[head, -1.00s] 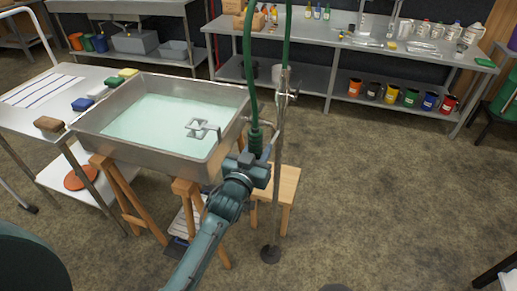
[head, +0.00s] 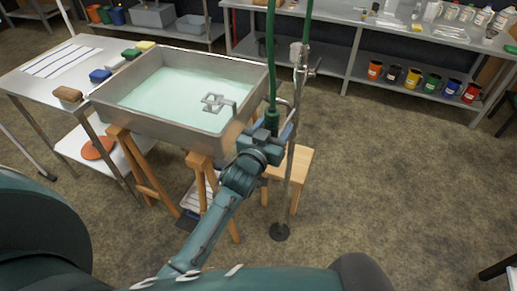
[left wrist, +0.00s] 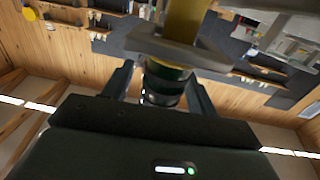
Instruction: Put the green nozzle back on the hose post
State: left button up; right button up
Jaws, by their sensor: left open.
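The green nozzle (head: 272,121) hangs upright at the lower end of the green hose, close left of the metal hose post (head: 288,190). My left gripper (head: 272,133) is just below and around the nozzle's lower part. In the left wrist view, a green and dark cylinder (left wrist: 165,82), seemingly the nozzle, stands between the two spread fingers. Gaps show on both sides of it. A grey bracket-like plate (left wrist: 165,45) lies beyond it. I cannot tell whether the nozzle touches a holder on the post. My right gripper is not in view.
A steel pan (head: 130,125) of pale liquid on wooden trestles stands left of my left gripper. A wooden stool (head: 300,160) is behind the post. A side table (head: 25,75) stands left, and a steel shelf bench (head: 400,50) at the back.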

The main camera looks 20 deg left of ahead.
pick_arm(q)
jog(key=s+a, duration=0.1)
jog(key=s, duration=1.2)
jog(key=s+d+f+m+g+h, duration=0.1)
jog(key=s+d+f+m+g, duration=0.1)
jog(key=s+f+g, duration=0.5)
jog(key=s+f, duration=0.6)
jog(key=f, duration=0.2)
jog(key=shift+s+f+h+b, duration=0.25)
jog(key=shift+s+h+b, duration=0.05)
jog(key=shift+s, duration=0.1)
jog(key=shift+d, duration=0.1)
